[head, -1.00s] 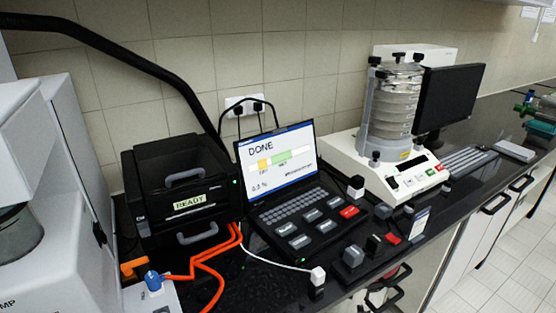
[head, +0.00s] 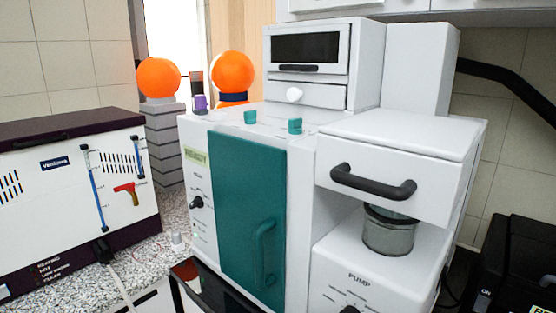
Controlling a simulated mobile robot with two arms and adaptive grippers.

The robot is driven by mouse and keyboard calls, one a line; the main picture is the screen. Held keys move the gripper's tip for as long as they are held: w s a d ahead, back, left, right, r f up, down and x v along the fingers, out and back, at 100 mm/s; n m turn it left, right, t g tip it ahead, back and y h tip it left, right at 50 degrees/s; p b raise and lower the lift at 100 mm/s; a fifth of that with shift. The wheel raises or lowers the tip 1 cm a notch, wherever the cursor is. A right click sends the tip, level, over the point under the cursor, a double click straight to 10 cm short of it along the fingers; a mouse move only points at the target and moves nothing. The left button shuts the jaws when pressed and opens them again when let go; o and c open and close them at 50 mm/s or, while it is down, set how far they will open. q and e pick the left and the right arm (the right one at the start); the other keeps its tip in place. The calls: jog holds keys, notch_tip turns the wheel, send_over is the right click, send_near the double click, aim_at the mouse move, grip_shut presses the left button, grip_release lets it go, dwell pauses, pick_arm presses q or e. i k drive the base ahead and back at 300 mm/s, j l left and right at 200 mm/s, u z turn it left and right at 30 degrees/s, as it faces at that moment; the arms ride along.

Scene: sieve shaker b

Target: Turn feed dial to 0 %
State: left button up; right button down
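No dial with a readable feed or percent label shows in the head view. A black knob (head: 196,203) sits on the left front panel of the white cabinet (head: 304,218) with the teal door, its marks too small to read. Another dark knob (head: 349,309) is cut off by the bottom edge, below the printed word PUMP. Neither of my grippers is in view.
The teal door (head: 248,220) is closed. A metal pot (head: 388,232) sits under a white drawer with a black handle (head: 372,184). Orange spheres (head: 232,71) stand behind.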

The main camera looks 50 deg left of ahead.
aim_at(198, 202)
jog(key=u, duration=1.15)
jog(key=j, duration=0.5)
jog(key=i+u, duration=0.05)
